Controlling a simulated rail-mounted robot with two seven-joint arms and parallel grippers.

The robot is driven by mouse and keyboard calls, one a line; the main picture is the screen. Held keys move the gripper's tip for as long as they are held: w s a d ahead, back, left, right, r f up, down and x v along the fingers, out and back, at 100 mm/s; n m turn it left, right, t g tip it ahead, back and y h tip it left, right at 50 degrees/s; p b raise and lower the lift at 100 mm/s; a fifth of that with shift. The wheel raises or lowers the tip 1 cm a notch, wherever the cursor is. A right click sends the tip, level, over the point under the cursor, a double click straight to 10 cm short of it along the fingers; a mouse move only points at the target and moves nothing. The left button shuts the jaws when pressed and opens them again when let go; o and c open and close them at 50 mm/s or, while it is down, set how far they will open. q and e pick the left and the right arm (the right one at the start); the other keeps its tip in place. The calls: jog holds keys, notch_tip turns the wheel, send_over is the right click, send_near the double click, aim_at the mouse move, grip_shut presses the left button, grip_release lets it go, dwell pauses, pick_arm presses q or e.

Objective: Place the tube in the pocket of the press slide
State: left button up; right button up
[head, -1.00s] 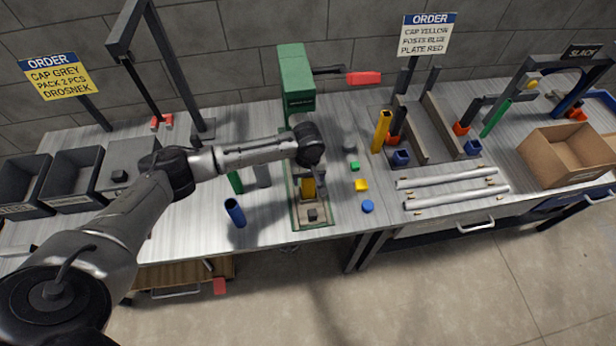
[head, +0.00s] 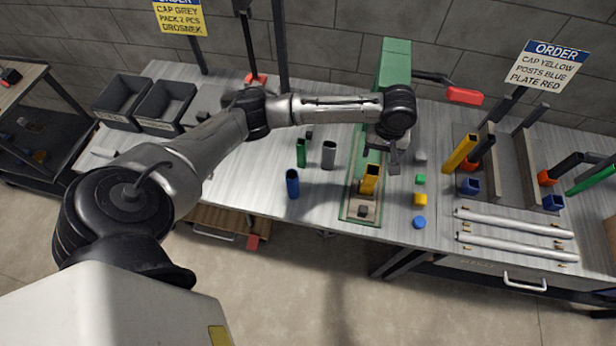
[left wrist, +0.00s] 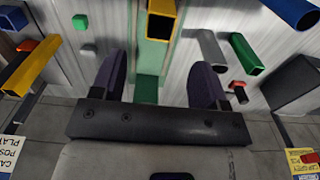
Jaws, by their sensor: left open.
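A square yellow tube (head: 369,180) stands upright, or nearly so, on the green-edged press slide (head: 348,207). Its foot is hard to see, so I cannot tell how deep it sits in the pocket. It also shows at the top of the left wrist view (left wrist: 162,24), beyond the fingertips. My left gripper (head: 384,163) is open and empty, just behind the tube on its press side. In the left wrist view, its two fingers (left wrist: 161,68) stand apart over the green slide, with no tube between them. My right gripper is not in view.
The green press (head: 394,65) with a red-handled lever (head: 464,95) stands behind. Green (head: 301,152), grey (head: 329,155) and blue (head: 292,184) tubes stand left of the slide. A green cube (head: 420,179), yellow block (head: 420,199) and blue disc (head: 419,222) lie right.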

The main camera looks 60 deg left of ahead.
pick_arm(q)
jog(key=s+d+f+m+t+h, duration=0.2)
jog(key=s+d+f+m, duration=0.6)
jog(key=s+d+f, duration=0.45)
jog(key=s+a+r+m+t+y, duration=0.1)
jog(key=s+m, duration=0.3)
jog(key=s, duration=1.4)
jog(key=shift+a+r+t+y, duration=0.3)
jog(key=shift+a+y, duration=0.05)
jog(key=shift+y, duration=0.05)
